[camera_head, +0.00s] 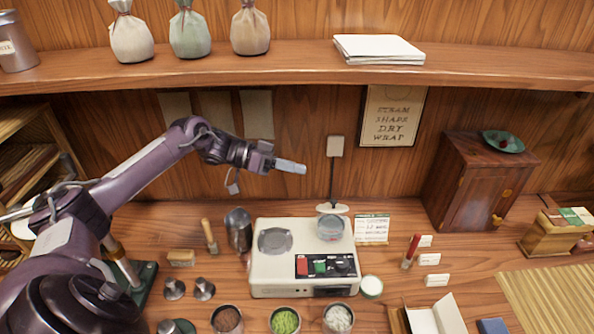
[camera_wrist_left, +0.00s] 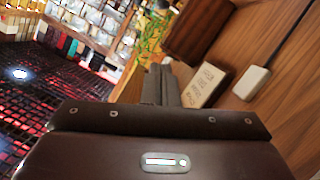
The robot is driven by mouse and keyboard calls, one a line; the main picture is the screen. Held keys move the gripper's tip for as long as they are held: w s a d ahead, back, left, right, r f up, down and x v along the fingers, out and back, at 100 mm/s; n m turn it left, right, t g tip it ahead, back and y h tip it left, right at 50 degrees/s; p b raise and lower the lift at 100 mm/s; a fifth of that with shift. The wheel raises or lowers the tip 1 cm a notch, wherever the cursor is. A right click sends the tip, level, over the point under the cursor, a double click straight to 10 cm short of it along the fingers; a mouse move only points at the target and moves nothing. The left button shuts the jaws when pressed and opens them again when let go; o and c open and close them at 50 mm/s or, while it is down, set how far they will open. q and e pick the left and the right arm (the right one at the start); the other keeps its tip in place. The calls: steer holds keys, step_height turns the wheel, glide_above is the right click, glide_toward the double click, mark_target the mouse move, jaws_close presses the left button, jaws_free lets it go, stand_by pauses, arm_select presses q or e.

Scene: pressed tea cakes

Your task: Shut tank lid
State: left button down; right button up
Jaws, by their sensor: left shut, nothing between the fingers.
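The cream steaming machine (camera_head: 264,281) stands on the counter, with a round metal plate (camera_head: 275,241) at its rear left. A clear round tank (camera_head: 330,229) is at its rear right. A pale lid-like piece (camera_head: 332,208) shows at the tank's back edge and looks raised, with the tank top uncovered; its exact tilt is hard to tell. My left gripper (camera_head: 291,167) is shut and empty, in the air above and behind the machine, left of the tank and apart from it. Its closed fingers also show in the left wrist view (camera_wrist_left: 160,85). My right gripper is not in view.
A wall socket (camera_head: 336,146) with a dark cord hangs behind the tank. The shelf (camera_head: 300,57) runs above my left gripper. A metal cup (camera_head: 238,229) stands left of the machine, a label card (camera_head: 372,228) right. Several bowls line the front; a wooden cabinet (camera_head: 477,187) stands right.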

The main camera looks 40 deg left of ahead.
arm_select(q)
steer(key=b, duration=0.2)
glide_above(323, 207)
steer(key=w+a, duration=0.1)
steer(key=w, duration=0.1)
steer(key=shift+f, duration=0.85)
steer(key=shift+s+d+f, duration=0.1)
steer(key=shift+s+f, duration=0.15)
steer(key=shift+f, duration=0.4)
steer(key=shift+s+d+f, duration=0.1)
steer(key=shift+s+f, duration=0.1)
steer(key=shift+f, duration=0.4)
steer(key=shift+s+d+f, duration=0.1)
steer(key=shift+s+f, duration=0.25)
steer(key=shift+f, duration=0.05)
steer(key=shift+w, duration=0.1)
steer(key=shift+s+d, duration=0.1)
steer(key=shift+s, duration=0.1)
steer(key=shift+f+m, duration=0.15)
steer(key=shift+m, duration=0.15)
